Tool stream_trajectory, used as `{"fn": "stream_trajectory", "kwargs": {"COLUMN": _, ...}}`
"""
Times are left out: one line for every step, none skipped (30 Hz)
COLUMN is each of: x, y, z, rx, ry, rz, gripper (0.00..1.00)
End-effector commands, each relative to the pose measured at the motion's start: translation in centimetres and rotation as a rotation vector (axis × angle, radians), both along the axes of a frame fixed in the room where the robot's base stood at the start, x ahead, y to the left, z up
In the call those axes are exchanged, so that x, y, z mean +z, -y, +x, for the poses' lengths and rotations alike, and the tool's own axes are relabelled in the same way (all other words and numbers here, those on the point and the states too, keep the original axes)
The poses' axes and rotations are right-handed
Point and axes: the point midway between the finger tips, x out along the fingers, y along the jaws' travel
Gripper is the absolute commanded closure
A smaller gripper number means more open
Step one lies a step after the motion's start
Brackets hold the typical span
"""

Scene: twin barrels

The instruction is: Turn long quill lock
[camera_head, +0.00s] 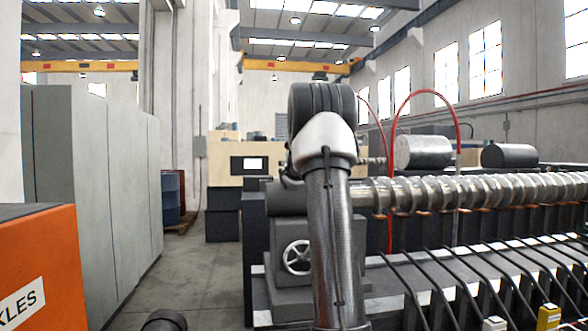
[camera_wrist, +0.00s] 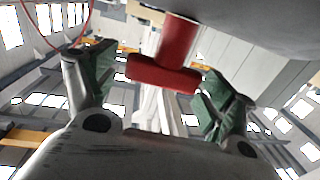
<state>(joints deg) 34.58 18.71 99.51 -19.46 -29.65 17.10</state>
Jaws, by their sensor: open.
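A red T-shaped handle (camera_wrist: 178,42), which looks like the quill lock, hangs from a grey machine body (camera_wrist: 262,22) in the wrist view. Its crossbar faces my gripper. My gripper (camera_wrist: 161,77) is open, with one green-padded finger on each side of the crossbar. A gap shows at both ends of the bar, so neither finger appears to touch it. In the head view my arm stands in front of the lathe headstock (camera_head: 287,200). The red handle and my gripper are hidden there.
A long ribbed metal shaft (camera_head: 480,190) runs right from the headstock, with a handwheel (camera_head: 297,257) below it. Red hoses (camera_head: 391,150) arch behind. Grey cabinets (camera_head: 120,180) and an orange box (camera_head: 45,265) stand left. The floor aisle (camera_head: 190,265) between is clear.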

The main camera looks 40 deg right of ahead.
Motion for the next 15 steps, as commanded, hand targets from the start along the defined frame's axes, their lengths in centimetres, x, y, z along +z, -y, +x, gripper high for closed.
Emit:
{"fn": "stream_trajectory", "kwargs": {"x": 0.00, "y": 0.00, "z": -0.01, "rx": 0.000, "ry": 0.000, "rz": 0.000, "gripper": 0.22}}
{"fn": "stream_trajectory", "kwargs": {"x": 0.00, "y": 0.00, "z": -0.01, "rx": 0.000, "ry": 0.000, "rz": 0.000, "gripper": 0.27}}
{"fn": "stream_trajectory", "kwargs": {"x": 0.00, "y": 0.00, "z": -0.01, "rx": 0.000, "ry": 0.000, "rz": 0.000, "gripper": 0.34}}
{"fn": "stream_trajectory", "kwargs": {"x": 0.00, "y": -0.02, "z": -0.01, "rx": 0.000, "ry": 0.000, "rz": 0.000, "gripper": 0.40}}
{"fn": "stream_trajectory", "kwargs": {"x": -0.01, "y": -0.02, "z": -0.01, "rx": 0.000, "ry": 0.000, "rz": 0.000, "gripper": 0.45}}
{"fn": "stream_trajectory", "kwargs": {"x": -0.01, "y": -0.01, "z": -0.02, "rx": 0.000, "ry": 0.000, "rz": 0.000, "gripper": 0.53}}
{"fn": "stream_trajectory", "kwargs": {"x": -0.01, "y": -0.01, "z": -0.02, "rx": 0.000, "ry": 0.000, "rz": 0.000, "gripper": 0.58}}
{"fn": "stream_trajectory", "kwargs": {"x": -0.01, "y": -0.01, "z": -0.02, "rx": 0.000, "ry": 0.000, "rz": 0.000, "gripper": 0.62}}
{"fn": "stream_trajectory", "kwargs": {"x": -0.01, "y": -0.01, "z": -0.02, "rx": 0.000, "ry": 0.000, "rz": 0.000, "gripper": 0.62}}
{"fn": "stream_trajectory", "kwargs": {"x": -0.01, "y": -0.01, "z": -0.02, "rx": 0.000, "ry": 0.000, "rz": 0.000, "gripper": 0.62}}
{"fn": "stream_trajectory", "kwargs": {"x": -0.01, "y": -0.01, "z": -0.02, "rx": 0.000, "ry": 0.000, "rz": 0.000, "gripper": 0.62}}
{"fn": "stream_trajectory", "kwargs": {"x": 0.02, "y": -0.01, "z": -0.02, "rx": -0.003, "ry": 0.001, "rz": 0.000, "gripper": 0.62}}
{"fn": "stream_trajectory", "kwargs": {"x": 0.07, "y": 0.01, "z": -0.02, "rx": -0.007, "ry": 0.002, "rz": -0.001, "gripper": 0.62}}
{"fn": "stream_trajectory", "kwargs": {"x": 0.13, "y": 0.02, "z": -0.01, "rx": -0.013, "ry": 0.003, "rz": -0.004, "gripper": 0.62}}
{"fn": "stream_trajectory", "kwargs": {"x": 0.22, "y": 0.05, "z": 0.00, "rx": -0.024, "ry": 0.005, "rz": -0.005, "gripper": 0.62}}
